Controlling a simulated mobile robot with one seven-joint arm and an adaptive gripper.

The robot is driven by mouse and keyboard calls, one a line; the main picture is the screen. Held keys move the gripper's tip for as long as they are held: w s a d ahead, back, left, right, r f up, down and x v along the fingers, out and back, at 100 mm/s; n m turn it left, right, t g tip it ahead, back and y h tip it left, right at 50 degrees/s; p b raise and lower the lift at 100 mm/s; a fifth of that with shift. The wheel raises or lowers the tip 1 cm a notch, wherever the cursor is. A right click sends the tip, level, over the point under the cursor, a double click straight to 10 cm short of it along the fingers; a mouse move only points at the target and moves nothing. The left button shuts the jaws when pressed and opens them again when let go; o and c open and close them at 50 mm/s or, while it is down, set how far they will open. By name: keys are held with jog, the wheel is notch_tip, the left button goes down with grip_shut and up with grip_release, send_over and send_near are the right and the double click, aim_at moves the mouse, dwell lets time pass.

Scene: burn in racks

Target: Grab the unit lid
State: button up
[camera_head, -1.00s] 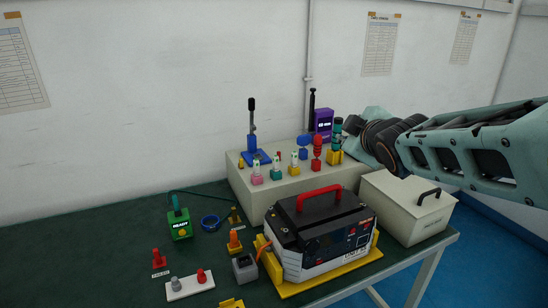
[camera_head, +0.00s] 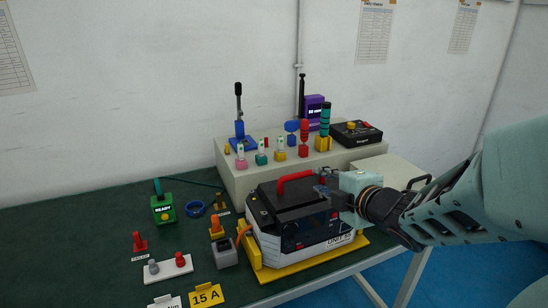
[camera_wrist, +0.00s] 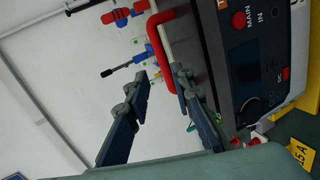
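The unit (camera_head: 305,240) is a white and black box with a dark control panel, standing on a yellow base. Its black lid (camera_head: 283,207) is on top and carries a red handle (camera_head: 296,178). My gripper (camera_head: 325,190) is at the right side of the lid, close to the handle. In the wrist view, my gripper (camera_wrist: 160,76) has its two dark fingers spread apart. The red handle (camera_wrist: 156,48) shows at and beyond the fingertips, its near end close to the right finger. I cannot tell whether they touch. My wrist hides part of the unit's right side.
A beige bench box (camera_head: 240,181) behind the unit carries coloured plugs, a blue lever stand and a black box (camera_head: 357,134). A beige lidded box (camera_head: 385,170) stands to the right. A green READY box (camera_head: 163,210) and small plugs stand left. The table's back left is clear.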

aim_at(304, 175)
jog(key=shift+s+f, duration=0.15)
jog(key=shift+f, duration=0.2)
jog(key=b+x, duration=0.2)
jog(key=x, duration=0.2)
jog(key=shift+a+f, duration=0.25)
jog(key=x, duration=0.6)
jog(key=shift+r+b, duration=0.35)
grip_shut()
jog(key=shift+r, duration=0.15)
